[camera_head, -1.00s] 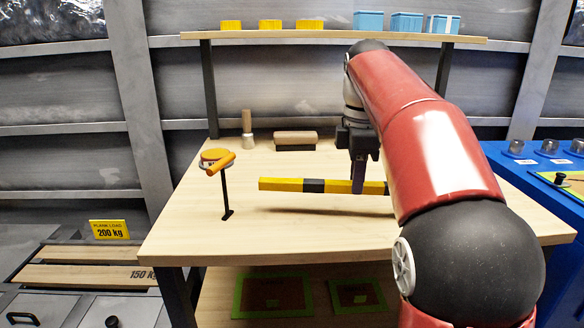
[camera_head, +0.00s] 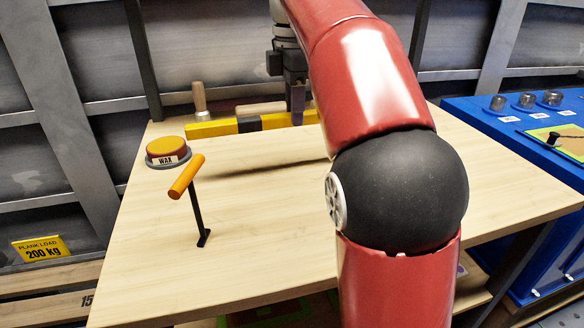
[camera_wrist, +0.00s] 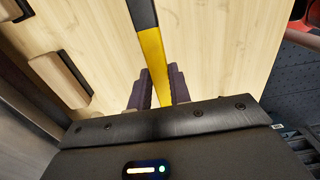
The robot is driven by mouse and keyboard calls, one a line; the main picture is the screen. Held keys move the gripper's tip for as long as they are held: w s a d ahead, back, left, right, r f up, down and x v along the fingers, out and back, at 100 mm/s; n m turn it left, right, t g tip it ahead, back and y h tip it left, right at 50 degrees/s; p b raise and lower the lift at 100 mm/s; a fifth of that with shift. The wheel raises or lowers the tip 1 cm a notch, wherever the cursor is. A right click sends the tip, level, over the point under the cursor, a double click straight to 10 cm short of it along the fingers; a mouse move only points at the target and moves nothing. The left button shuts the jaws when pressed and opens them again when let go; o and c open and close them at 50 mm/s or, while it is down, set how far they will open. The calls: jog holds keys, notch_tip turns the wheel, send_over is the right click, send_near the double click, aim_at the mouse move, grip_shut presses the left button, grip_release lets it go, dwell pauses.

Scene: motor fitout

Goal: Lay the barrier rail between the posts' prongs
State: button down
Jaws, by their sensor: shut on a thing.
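The barrier rail (camera_head: 212,128), a yellow and black striped bar, is held roughly level above the table in the head view. My gripper (camera_head: 297,112) is shut on a yellow part of it. In the wrist view the rail (camera_wrist: 154,58) runs up and away from between the fingers (camera_wrist: 157,92), with a black stretch beyond the yellow. My arm hides the rail's right end in the head view. I cannot make out the posts or their prongs in either view.
The wooden table (camera_head: 270,235) is largely bare. A brush (camera_head: 200,100) stands behind the rail. A blue bench (camera_head: 470,115) stands at right.

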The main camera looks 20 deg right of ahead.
jog(key=b, duration=0.3)
send_over(294, 170)
notch_tip(294, 170, down, 8)
jog(key=shift+s+r, duration=0.1)
jog(key=shift+f+p, duration=0.35)
jog(key=shift+f, duration=0.55)
jog(key=c, duration=1.3)
grip_release()
jog(key=shift+f, duration=0.15)
jog(key=shift+f+b, duration=0.2)
jog(key=shift+b, duration=0.5)
